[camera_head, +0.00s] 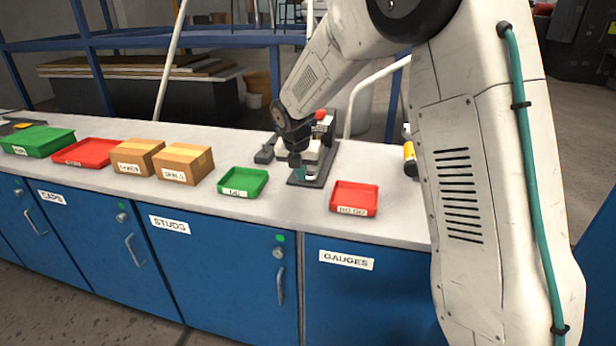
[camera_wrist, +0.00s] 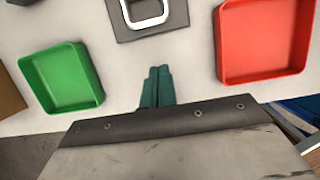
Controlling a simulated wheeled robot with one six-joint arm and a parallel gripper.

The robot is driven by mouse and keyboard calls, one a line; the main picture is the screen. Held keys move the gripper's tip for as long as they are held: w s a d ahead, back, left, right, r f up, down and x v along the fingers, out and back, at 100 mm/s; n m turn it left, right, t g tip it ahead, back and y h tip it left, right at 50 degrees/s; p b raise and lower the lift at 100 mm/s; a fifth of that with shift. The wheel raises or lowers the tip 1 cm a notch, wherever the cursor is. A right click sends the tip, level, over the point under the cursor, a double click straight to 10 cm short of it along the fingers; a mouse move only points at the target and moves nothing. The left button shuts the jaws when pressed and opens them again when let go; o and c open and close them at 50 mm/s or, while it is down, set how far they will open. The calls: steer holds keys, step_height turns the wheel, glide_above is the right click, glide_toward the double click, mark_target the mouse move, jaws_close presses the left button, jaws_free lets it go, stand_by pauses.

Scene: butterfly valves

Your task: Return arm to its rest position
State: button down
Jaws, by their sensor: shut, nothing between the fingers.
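My arm reaches out over the workbench in the head view. My gripper shows in the wrist view as two teal fingers (camera_wrist: 156,87) pressed together with nothing between them. It is above the bench top, between a green tray (camera_wrist: 64,78) on the left and a red tray (camera_wrist: 264,40) on the right. In the head view the gripper (camera_head: 298,172) is small and partly hidden, in front of a dark-based device (camera_head: 318,172) with white and red parts. Part of that device's dark base (camera_wrist: 172,14) and a white frame on it show at the top of the wrist view.
The bench (camera_head: 200,207) also holds the GO green tray (camera_head: 243,182), the NO GO red tray (camera_head: 354,198), two cardboard boxes (camera_head: 183,162), another red tray (camera_head: 88,152) and a green bin (camera_head: 38,141). Blue cabinets (camera_head: 218,270) stand below. A yellow item (camera_head: 409,155) is partly behind my arm.

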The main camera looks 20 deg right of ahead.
steer(key=d+v, duration=0.1)
steer(key=v, duration=0.6)
steer(key=s+r+m+y, duration=0.1)
steer(key=s+r+m, duration=0.2)
steer(key=s+m, duration=1.1)
steer(key=s+r+m+g+y, duration=0.1)
steer(key=s+r+m, duration=0.2)
steer(key=s+m, duration=1.2)
steer(key=s, duration=1.2)
steer(key=shift+d, duration=0.15)
